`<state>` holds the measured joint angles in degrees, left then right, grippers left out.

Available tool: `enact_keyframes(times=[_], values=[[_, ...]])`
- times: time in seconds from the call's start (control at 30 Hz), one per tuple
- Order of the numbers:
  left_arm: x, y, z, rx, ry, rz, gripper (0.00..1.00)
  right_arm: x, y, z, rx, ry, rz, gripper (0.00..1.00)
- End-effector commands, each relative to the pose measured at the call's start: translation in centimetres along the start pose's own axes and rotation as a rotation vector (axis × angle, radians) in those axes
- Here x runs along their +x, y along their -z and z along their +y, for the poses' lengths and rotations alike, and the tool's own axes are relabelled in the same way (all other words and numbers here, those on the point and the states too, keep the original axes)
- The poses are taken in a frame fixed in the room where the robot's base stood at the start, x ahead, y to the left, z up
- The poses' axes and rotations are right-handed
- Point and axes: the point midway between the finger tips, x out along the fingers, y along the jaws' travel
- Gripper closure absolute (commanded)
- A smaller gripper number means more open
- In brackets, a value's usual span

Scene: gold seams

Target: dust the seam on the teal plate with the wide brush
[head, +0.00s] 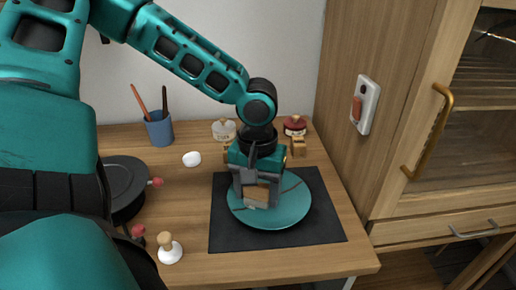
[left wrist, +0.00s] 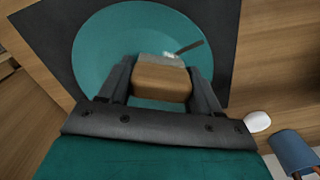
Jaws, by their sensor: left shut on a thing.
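The teal plate (head: 300,205) lies on a dark mat (head: 228,236) on the wooden table. My left gripper (head: 257,192) is over the plate, pointing down, shut on the wide brush (head: 256,197), a wooden block-like handle. In the left wrist view the brush (left wrist: 161,82) sits between the two fingers, with a pale part at its far end over the plate (left wrist: 105,48). A dark seam line (left wrist: 189,47) shows on the plate beside that end. Whether the bristles touch the plate cannot be told. My right gripper is not in view.
A blue cup (head: 159,131) with two sticks, a white lump (head: 191,158) and two lidded jars (head: 224,130) (head: 295,126) stand behind. A black round pan-like thing (head: 122,178) and a white wooden-knobbed piece (head: 169,250) are at left. A cabinet (head: 405,200) borders the right.

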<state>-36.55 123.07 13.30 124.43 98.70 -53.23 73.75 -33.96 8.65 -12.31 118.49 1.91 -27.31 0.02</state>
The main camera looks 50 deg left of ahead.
Motion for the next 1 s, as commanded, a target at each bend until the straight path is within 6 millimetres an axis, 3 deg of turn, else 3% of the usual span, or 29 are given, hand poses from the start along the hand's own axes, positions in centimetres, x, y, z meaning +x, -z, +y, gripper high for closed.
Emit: enact_keyframes(times=[0.1,0.47,1.0], values=[[-1.3,0.0,0.0,0.000,-0.001,0.001,0.61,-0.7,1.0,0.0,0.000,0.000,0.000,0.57],[-1.4,0.0,0.0,0.000,-0.001,0.001,0.61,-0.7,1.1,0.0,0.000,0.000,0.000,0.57],[-5.9,0.0,0.0,0.001,-0.001,0.002,0.61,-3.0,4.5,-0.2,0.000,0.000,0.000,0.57]])
